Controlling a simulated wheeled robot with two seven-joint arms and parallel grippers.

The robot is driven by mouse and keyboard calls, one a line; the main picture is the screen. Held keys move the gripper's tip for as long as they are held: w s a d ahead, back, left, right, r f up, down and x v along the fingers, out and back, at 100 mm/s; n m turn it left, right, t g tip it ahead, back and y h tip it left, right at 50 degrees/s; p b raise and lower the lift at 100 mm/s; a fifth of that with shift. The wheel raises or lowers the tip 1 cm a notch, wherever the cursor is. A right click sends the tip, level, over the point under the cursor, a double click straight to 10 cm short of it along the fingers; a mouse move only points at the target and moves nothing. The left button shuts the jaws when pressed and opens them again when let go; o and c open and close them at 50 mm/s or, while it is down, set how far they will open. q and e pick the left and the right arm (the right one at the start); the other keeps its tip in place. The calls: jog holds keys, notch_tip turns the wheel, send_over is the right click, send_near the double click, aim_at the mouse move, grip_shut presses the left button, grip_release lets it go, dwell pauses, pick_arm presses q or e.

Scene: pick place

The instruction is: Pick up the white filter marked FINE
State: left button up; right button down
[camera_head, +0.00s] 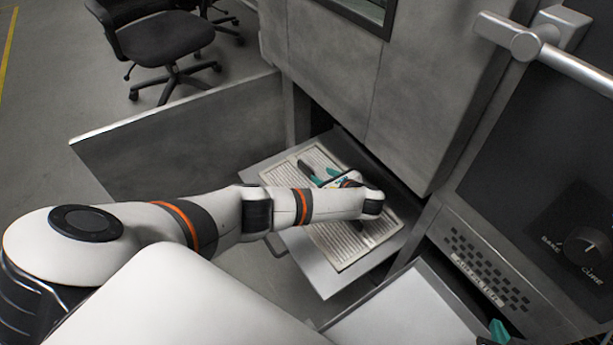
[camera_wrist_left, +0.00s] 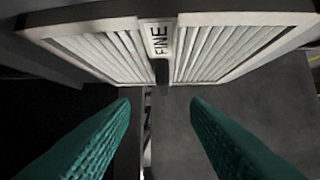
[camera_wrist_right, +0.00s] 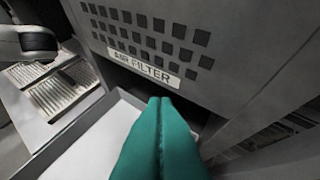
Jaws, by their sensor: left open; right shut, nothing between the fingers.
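The white pleated filter (camera_head: 345,246) lies flat on a pulled-out metal tray (camera_head: 322,282), partly hidden under my left wrist. In the left wrist view the filter (camera_wrist_left: 215,52) shows a central strip with the label FINE (camera_wrist_left: 158,38). My left gripper (camera_head: 318,175) is over the filter; in its wrist view the open fingers (camera_wrist_left: 160,105) point toward the filter's edge with nothing between them. I cannot tell whether they touch it. My right gripper (camera_wrist_right: 160,105) is shut and empty, above a pale tray; only a bit of it (camera_head: 497,330) shows in the head view.
A pale empty tray (camera_head: 395,312) sits below the vent panel labelled AIR FILTER (camera_wrist_right: 145,62). An open cabinet door (camera_head: 190,140) stands left of the filter tray. A thick handle (camera_head: 525,42) juts from the cabinet at upper right. Office chairs (camera_head: 165,45) stand behind.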

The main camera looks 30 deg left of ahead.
aim_at(311, 172)
pick_arm(q)
jog(key=shift+b+x, duration=0.45)
jog(key=shift+x, duration=0.75)
jog(key=shift+w+a+f+b, duration=0.1)
jog(key=shift+a+f+b, duration=0.2)
jog(key=shift+a, duration=0.15)
pick_arm(e)
jog(key=shift+w+a+r+t+y, duration=0.3)
jog(key=shift+w+r+t, duration=0.3)
jog(key=shift+r+t, duration=0.2)
jog(key=shift+w+a+r+t+y, duration=0.15)
jog(key=shift+w+a+r+t, duration=0.15)
jog(key=shift+w+r+t, duration=0.5)
jog(key=shift+w+a+r+t+y, duration=0.35)
jog(key=shift+r+t, duration=0.25)
jog(key=shift+r, duration=0.4)
pick_arm(q)
jog(key=b+x, duration=0.2)
jog(key=x, duration=0.2)
jog(key=shift+f, duration=0.3)
jog(key=shift+a+b, duration=0.2)
jog(key=shift+b, duration=0.1)
pick_arm(e)
notch_tip(311, 172, up, 10)
jog(key=a+t+y, duration=0.1)
jog(key=t+y, duration=0.1)
jog(key=t, duration=0.5)
jog(key=shift+a+n, duration=0.2)
jog(key=shift+n, duration=0.1)
